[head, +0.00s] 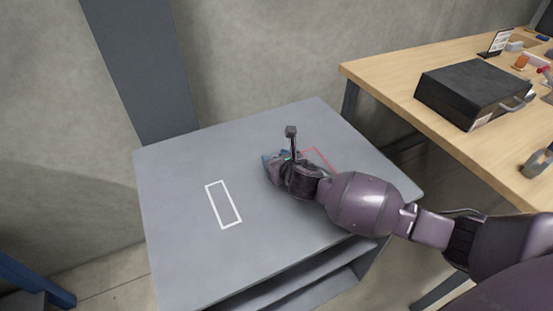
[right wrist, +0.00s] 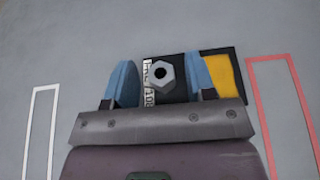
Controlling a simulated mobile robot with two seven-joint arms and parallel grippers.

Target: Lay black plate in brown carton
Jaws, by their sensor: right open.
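My right gripper (head: 270,163) is low over the grey table (head: 175,240), near the red outline. In the right wrist view its two blue fingers (right wrist: 162,82) are open. A black plate (right wrist: 180,90) with a white printed strip and a grey hex nut on its face shows between them. The right finger overlaps the plate in the picture; I cannot tell whether it touches. A black-edged yellow patch (right wrist: 222,72) shows just right of that finger; I cannot tell whether it belongs to the plate. In the head view my gripper hides the plate. No brown carton shows. My left gripper is out of view.
A white outline (head: 223,204) is on the table left of my right gripper, and a red outline (head: 318,157) is behind it to the right. The table's left side is clear. A wooden bench (head: 385,78) with a black case (head: 472,92) stands at the right.

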